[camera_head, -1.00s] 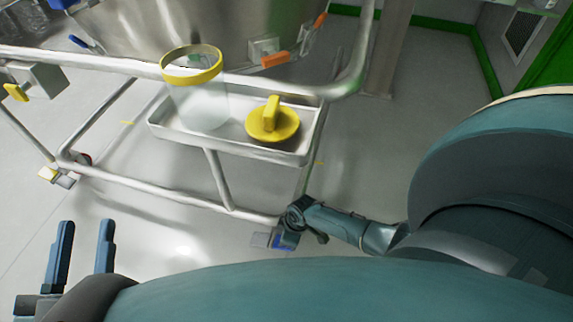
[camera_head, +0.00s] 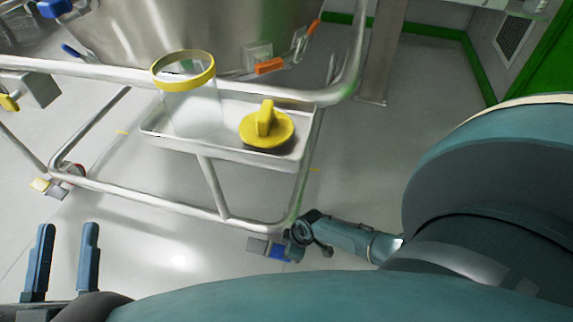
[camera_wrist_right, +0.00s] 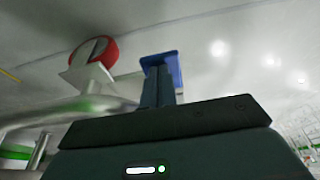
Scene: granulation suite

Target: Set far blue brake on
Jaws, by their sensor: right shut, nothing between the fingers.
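A blue brake pedal (camera_head: 279,252) sits low at the caster on the near right corner of the steel cart frame, beside a grey plate (camera_head: 257,246). My right gripper (camera_head: 291,245) is shut and empty, down at the blue pedal; its arm partly covers that caster. In the right wrist view the blue pedal (camera_wrist_right: 172,66) shows right at the shut fingertips (camera_wrist_right: 160,75); I cannot tell whether they touch or press it. My left gripper (camera_head: 65,243) is open and empty at the lower left, apart from the cart.
The cart's tubular frame (camera_head: 130,199) carries a tray (camera_head: 225,150) with a yellow-rimmed clear container (camera_head: 190,105) and a yellow knobbed lid (camera_head: 266,128). Another caster (camera_head: 57,188) stands at the left. A red round part (camera_wrist_right: 95,50) shows in the wrist view. Floor is open at right.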

